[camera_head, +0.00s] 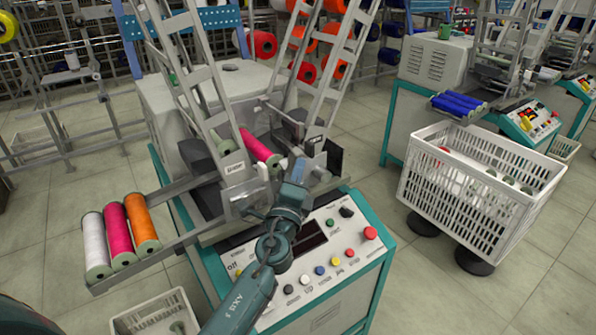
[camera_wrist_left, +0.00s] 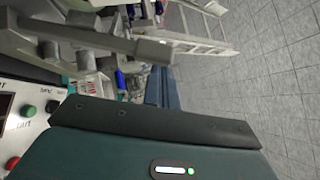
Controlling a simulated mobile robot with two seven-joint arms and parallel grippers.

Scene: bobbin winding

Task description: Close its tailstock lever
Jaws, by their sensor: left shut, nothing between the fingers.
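The winding machine (camera_head: 318,240) stands in the middle of the head view. A grey bar that looks like its tailstock lever (camera_head: 283,114) shows above the spindle area. In the left wrist view a grey lever (camera_wrist_left: 90,38) with a thicker end runs across the upper left. A pink bobbin (camera_head: 258,147) lies in the machine behind my gripper. My left gripper (camera_head: 297,163) is shut and empty, in front of the lever area. Its fingers (camera_wrist_left: 166,88) show in the left wrist view beyond the lever's thick end. I cannot tell whether they touch it. My right gripper is not in view.
White, pink and orange bobbins lie on a rail (camera_head: 168,248) at left. The control panel (camera_head: 318,262) with several buttons is below my arm. Ladder-like frames (camera_head: 333,75) rise above the machine.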

